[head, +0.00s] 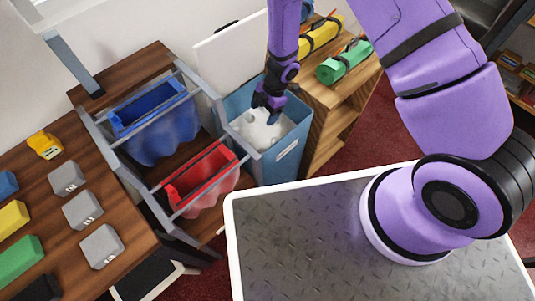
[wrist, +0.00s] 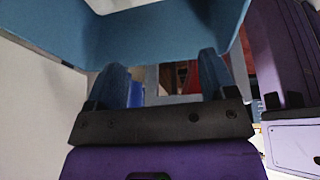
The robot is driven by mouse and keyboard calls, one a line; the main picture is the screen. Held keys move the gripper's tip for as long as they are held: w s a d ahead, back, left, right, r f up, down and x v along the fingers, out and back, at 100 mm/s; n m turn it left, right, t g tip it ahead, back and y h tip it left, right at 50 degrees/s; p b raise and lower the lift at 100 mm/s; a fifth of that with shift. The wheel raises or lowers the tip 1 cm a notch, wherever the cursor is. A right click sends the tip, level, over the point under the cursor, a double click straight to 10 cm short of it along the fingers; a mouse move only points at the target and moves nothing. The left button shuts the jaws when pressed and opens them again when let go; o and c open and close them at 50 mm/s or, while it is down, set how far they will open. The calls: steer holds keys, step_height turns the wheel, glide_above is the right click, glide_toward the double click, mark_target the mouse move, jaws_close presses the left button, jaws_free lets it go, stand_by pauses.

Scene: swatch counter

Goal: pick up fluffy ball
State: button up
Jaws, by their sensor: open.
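A white fluffy ball (head: 257,130) sits in the blue bin (head: 284,157), partly covered by my gripper. My gripper (head: 266,115) points down into the bin, with its fingertips at the top of the ball in the head view. I cannot tell whether they touch it. In the wrist view the two fingers of my gripper (wrist: 164,75) stand apart with a gap between them. The ball does not show in that view. A blue surface, probably the bin (wrist: 150,35), crosses the top there.
A rack left of the bin holds a blue bag (head: 165,135) and a red bag (head: 205,185). A wooden shelf (head: 325,105) with yellow and green rolls stands right of the bin. A wooden counter (head: 130,235) with several blocks is at left.

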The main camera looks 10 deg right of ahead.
steer(key=s+f+g, duration=0.1)
steer(key=s+f, duration=0.2)
steer(key=f, duration=0.1)
glide_above(262, 151)
steer(key=w+d, duration=0.1)
steer(key=d, duration=0.1)
step_height(262, 151, down, 8)
steer(key=shift+n, duration=0.4)
steer(key=shift+x, duration=3.4)
steer(key=shift+w, duration=0.1)
steer(key=c, duration=0.7)
